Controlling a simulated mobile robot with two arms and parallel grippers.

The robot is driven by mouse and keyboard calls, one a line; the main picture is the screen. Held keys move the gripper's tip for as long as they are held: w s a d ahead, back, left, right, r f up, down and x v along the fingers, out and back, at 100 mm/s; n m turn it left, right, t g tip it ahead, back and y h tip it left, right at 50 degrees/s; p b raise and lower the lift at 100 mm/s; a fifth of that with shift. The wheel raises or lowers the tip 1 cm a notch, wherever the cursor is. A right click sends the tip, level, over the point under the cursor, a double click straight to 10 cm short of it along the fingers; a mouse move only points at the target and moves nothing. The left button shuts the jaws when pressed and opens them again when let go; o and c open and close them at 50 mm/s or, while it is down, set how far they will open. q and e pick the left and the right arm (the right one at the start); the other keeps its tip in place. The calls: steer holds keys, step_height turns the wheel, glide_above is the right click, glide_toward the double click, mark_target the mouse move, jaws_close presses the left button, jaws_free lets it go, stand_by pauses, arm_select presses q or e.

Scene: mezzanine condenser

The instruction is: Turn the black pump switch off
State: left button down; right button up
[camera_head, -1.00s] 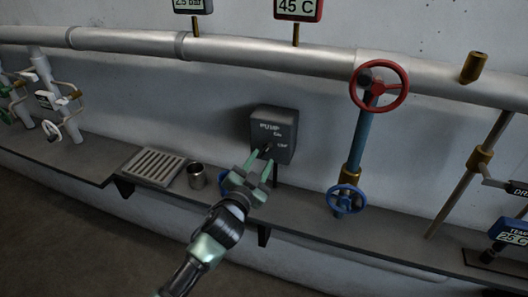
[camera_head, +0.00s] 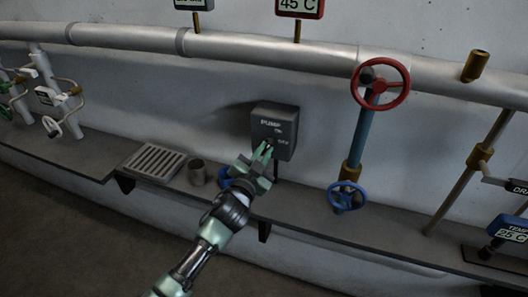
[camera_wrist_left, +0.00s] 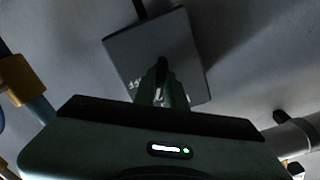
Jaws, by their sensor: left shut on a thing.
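The dark pump box (camera_head: 275,128) is mounted on the wall in the head view, with "PUMP" lettering and on/off marks on its face. It also shows in the left wrist view (camera_wrist_left: 190,50), turned over. Its small black switch (camera_wrist_left: 162,64) shows between my fingertips in the wrist view. My left gripper (camera_head: 262,153) is at the lower part of the box face, its green fingers close together and shut on the switch. The fingers hide most of the switch, so I cannot tell its position. My right gripper is not in view.
A grey shelf (camera_head: 305,210) runs below the box. A metal cup (camera_head: 197,172) and a slotted grate (camera_head: 154,162) are left of the gripper. A blue pipe with a red wheel (camera_head: 380,84) and a blue wheel (camera_head: 346,197) stands to the right.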

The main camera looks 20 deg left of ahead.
arm_select(q)
steer(key=shift+m, duration=0.9)
steer(key=m, duration=0.3)
steer(key=shift+m+p, duration=0.3)
steer(key=m, duration=0.5)
steer(key=shift+m+p, duration=0.3)
steer(key=shift+p, duration=0.05)
steer(key=shift+m, duration=0.3)
steer(key=shift+f, duration=0.1)
steer(key=c, duration=1.5)
jaws_free()
steer(key=shift+o, duration=0.2)
